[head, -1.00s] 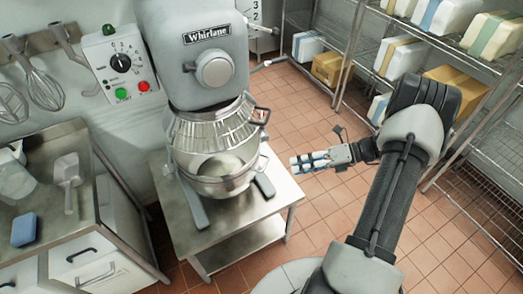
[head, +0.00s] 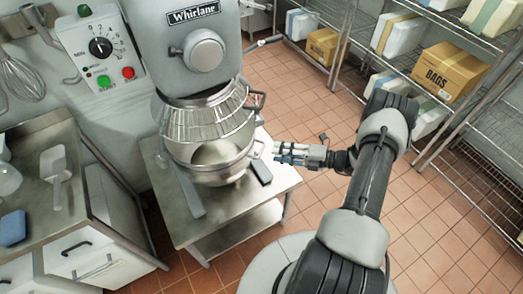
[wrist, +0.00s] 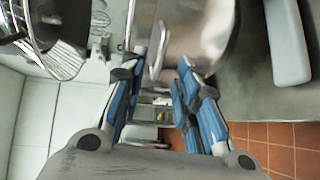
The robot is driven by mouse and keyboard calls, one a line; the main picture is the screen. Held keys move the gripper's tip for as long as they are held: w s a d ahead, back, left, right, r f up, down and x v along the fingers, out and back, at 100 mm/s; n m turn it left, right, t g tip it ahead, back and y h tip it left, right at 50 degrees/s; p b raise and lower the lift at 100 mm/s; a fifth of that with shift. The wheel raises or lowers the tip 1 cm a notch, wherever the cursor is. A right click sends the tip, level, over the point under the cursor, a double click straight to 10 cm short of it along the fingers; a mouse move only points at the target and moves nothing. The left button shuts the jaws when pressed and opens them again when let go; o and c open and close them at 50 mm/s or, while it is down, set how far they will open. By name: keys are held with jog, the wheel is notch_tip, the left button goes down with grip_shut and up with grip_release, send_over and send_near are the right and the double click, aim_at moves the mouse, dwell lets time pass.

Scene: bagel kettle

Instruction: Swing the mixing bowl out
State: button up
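The steel mixing bowl (head: 212,165) sits in the Whirlane mixer (head: 200,50), below the wire guard (head: 205,122). A small metal handle (head: 257,150) sticks out on the bowl's right side. My gripper (head: 277,152) is just right of this handle, its blue-padded fingers pointing left at it. In the wrist view the fingers (wrist: 162,75) are apart. A metal loop (wrist: 157,50), which looks like the bowl handle, shows ahead between the fingertips. I cannot tell whether they touch it. The bowl (wrist: 200,30) is blurred at the top.
The mixer stands on a steel table (head: 235,205). A control box (head: 103,48) with green and red buttons is on the wall. A counter with a scoop (head: 55,170) and blue sponge (head: 12,228) is at left. Wire shelves with boxes (head: 450,70) are at right. Tiled floor between is clear.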

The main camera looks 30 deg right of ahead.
aim_at(262, 149)
jog(key=x, duration=0.7)
jog(key=shift+w+a+f+b, duration=0.15)
jog(key=shift+w+b, duration=0.1)
jog(key=shift+b, duration=0.15)
jog(key=shift+c, duration=0.4)
grip_shut()
